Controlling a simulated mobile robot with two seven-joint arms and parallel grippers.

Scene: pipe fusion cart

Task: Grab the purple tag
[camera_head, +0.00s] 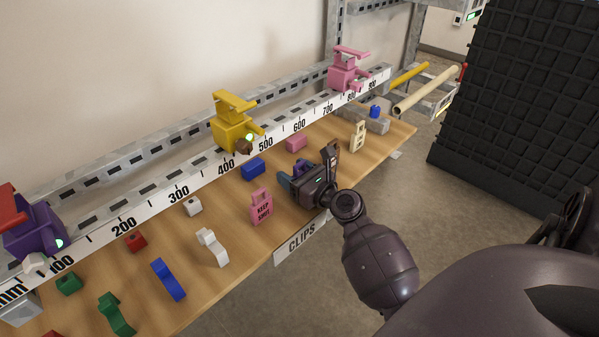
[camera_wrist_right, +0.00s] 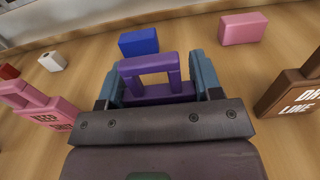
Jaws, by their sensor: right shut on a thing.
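The purple tag (camera_wrist_right: 150,72), with a squared handle loop, sits between the two blue-grey fingers of my right gripper (camera_wrist_right: 162,85) in the right wrist view. The fingers are closed on its sides. In the head view my right gripper (camera_head: 293,183) is low over the wooden board, and the tag is mostly hidden there by the gripper. I cannot tell whether the tag still touches the board. My left gripper is not in view.
A pink tag (camera_head: 261,206) stands left of the gripper and a brown tag (camera_wrist_right: 298,92) right of it. Blue (camera_head: 253,169) and pink (camera_head: 297,142) blocks lie behind. A numbered rail (camera_head: 180,190) carries purple, yellow and pink clamps.

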